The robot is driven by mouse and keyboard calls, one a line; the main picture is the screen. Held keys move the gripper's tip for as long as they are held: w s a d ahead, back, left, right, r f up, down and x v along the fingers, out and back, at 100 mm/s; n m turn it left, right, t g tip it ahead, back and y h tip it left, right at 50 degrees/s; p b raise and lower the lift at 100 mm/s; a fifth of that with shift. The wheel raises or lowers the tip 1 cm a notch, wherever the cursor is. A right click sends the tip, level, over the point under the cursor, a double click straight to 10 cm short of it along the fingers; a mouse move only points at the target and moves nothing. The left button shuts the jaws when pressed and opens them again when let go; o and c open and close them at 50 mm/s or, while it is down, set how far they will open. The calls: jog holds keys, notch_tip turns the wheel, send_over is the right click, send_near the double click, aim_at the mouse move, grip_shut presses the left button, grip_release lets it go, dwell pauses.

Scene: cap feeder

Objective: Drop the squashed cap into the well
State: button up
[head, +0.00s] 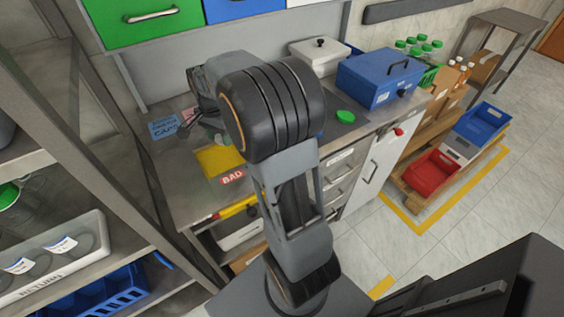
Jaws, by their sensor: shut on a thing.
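My gripper (187,130) is low over the left part of the bench, beyond my arm, with only part of its dark jaws showing. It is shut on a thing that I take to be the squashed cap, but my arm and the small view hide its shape. A yellow holder with a red BAD label (231,177) is at the bench's front, nearer than the gripper. I cannot make out the well's opening; my arm covers the middle of the bench.
A green round piece (345,117) lies on the bench (335,137) right of my arm. A blue box (378,80) and a white lidded box (319,56) stand behind it. Blue and pink cards (163,127) lie at left. A shelf rack stands at the near left.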

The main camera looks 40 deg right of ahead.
jog(key=shift+a+f+b, duration=0.1)
jog(key=shift+f+b, duration=1.6)
jog(key=shift+f, duration=0.65)
jog(key=o, duration=1)
jog(key=shift+r, duration=0.15)
notch_tip(320, 180, up, 14)
jog(key=shift+f+p, duration=0.2)
jog(key=shift+p, duration=0.9)
